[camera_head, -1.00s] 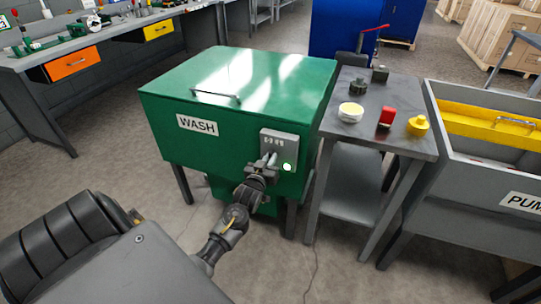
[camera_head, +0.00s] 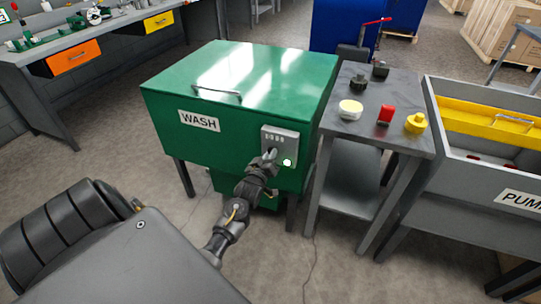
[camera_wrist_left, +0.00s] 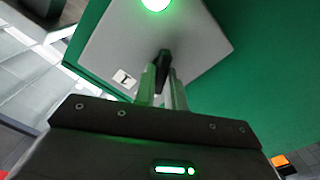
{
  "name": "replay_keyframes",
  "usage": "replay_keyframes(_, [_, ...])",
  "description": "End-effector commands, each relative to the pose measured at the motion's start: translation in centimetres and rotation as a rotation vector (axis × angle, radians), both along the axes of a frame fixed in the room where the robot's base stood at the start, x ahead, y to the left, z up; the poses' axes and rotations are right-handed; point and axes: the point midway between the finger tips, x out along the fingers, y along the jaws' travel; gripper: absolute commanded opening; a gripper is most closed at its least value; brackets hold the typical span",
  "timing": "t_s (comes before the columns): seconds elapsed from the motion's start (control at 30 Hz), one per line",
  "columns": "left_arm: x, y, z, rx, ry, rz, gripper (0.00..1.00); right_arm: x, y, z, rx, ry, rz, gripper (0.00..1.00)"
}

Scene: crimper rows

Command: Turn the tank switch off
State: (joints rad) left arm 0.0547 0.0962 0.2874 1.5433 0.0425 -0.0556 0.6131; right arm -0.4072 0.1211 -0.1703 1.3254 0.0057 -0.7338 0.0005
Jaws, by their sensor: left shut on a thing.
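The green wash tank (camera_head: 205,120) stands in the middle of the head view with its lid down. A grey switch box (camera_head: 281,138) is on its front face, with a lit green-white lamp (camera_head: 287,162) at its lower right. My left gripper (camera_head: 270,155) is at the box. In the left wrist view the fingers (camera_wrist_left: 163,85) are shut on a dark switch lever (camera_wrist_left: 164,60) on the grey plate, and the green lamp (camera_wrist_left: 156,4) glows above. The fingers hide part of the lever. My right gripper is not in view.
A grey side table (camera_head: 375,125) with a red block (camera_head: 385,115), a yellow part (camera_head: 416,123), a white-yellow round part (camera_head: 350,108) and dark parts stands right of the tank. The pump trough (camera_head: 470,160) is farther right. A workbench (camera_head: 90,45) is at back left.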

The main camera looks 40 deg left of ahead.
Motion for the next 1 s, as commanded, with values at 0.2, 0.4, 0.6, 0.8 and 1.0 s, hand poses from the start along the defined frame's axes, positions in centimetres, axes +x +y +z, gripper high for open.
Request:
replay_keyframes(0.2, [0.0,-0.1,0.0,-0.002,0.000,-0.002,0.00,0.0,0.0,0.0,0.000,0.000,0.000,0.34])
replay_keyframes(0.4, [0.0,-0.1,0.0,-0.001,0.000,-0.001,0.34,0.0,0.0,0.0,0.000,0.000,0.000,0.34])
replay_keyframes(0.6, [0.0,0.0,0.0,0.000,0.000,0.000,0.34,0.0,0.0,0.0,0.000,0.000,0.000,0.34])
replay_keyframes(0.8, [-0.9,-0.4,0.0,-0.001,0.000,0.000,0.34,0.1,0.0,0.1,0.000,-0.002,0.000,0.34])
replay_keyframes(1.0, [-4.5,-1.6,-0.1,-0.002,0.002,0.000,0.34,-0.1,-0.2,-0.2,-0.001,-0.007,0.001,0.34])
